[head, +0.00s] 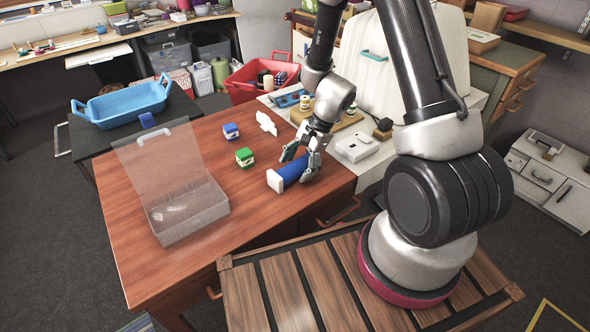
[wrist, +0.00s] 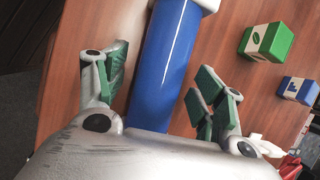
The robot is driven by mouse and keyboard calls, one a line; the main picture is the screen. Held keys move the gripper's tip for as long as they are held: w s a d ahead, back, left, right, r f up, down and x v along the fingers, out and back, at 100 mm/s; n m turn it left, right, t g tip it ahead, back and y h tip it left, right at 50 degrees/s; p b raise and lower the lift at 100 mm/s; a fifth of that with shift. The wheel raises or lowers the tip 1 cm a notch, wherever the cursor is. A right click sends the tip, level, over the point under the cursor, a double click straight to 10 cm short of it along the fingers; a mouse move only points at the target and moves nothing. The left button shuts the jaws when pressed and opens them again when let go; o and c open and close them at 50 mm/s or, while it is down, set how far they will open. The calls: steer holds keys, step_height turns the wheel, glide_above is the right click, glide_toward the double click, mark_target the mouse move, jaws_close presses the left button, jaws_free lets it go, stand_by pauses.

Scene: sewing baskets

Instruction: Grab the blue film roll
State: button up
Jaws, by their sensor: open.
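The blue film roll (head: 290,171) lies on its side on the brown wooden table, with a white cap at its left end in the head view. In the wrist view the blue roll (wrist: 166,65) runs between the two green-padded fingers. My gripper (head: 303,157) is open around the roll at its right end. In the wrist view my gripper (wrist: 160,85) shows a gap between the roll and the left finger, and a gap to the right finger. The roll's near end is hidden behind the gripper body in the wrist view.
A green box (head: 245,157) and a small blue box (head: 231,131) stand behind the roll. A white crumpled-looking item (head: 266,123) lies near the back edge. A clear open case (head: 188,213) sits at left. The table's front middle is clear.

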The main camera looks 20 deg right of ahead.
steer(key=shift+c, duration=0.2)
steer(key=c, duration=1.2)
steer(key=shift+o, duration=0.2)
steer(key=shift+r, duration=0.15)
